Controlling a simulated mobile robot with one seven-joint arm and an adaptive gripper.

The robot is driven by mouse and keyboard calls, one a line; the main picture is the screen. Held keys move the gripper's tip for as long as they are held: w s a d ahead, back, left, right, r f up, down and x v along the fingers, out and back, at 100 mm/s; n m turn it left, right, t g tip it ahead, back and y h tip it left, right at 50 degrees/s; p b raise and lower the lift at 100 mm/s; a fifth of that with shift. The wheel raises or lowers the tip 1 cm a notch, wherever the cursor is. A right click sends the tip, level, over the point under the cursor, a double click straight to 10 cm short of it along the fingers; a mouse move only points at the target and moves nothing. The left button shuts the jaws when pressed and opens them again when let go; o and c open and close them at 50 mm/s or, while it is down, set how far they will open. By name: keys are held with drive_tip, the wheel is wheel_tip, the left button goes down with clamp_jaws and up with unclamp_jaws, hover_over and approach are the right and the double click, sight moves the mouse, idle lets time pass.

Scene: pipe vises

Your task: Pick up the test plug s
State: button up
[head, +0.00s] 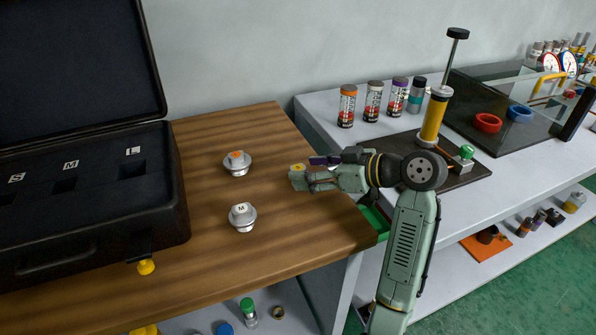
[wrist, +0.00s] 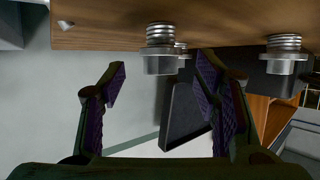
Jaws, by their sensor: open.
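A small plug with a yellow top (head: 298,167) shows at the tips of my gripper (head: 303,178) in the head view, partly hidden by it; I cannot read its letter. In the wrist view the picture is upside down, and a threaded grey plug (wrist: 160,52) stands in line with the gap between the open fingers (wrist: 162,80). Nothing is gripped. A grey plug with an orange top (head: 237,162) stands to the left on the wooden table. A plug marked M (head: 242,216) stands nearer the front; the right-hand plug in the wrist view (wrist: 286,62) appears to be it.
A black case (head: 95,215) with slots marked S, M and L stands open on the wooden table (head: 200,270), at the left. On the grey bench behind my arm are several cans (head: 373,101) and a yellow pump (head: 434,116). The table's front right is clear.

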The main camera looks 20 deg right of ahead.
sight(297, 167)
drive_tip(key=shift+p+x, duration=0.45)
drive_tip(key=shift+x, duration=1.45)
drive_tip(key=shift+r, duration=0.15)
drive_tip(key=c, duration=1.2)
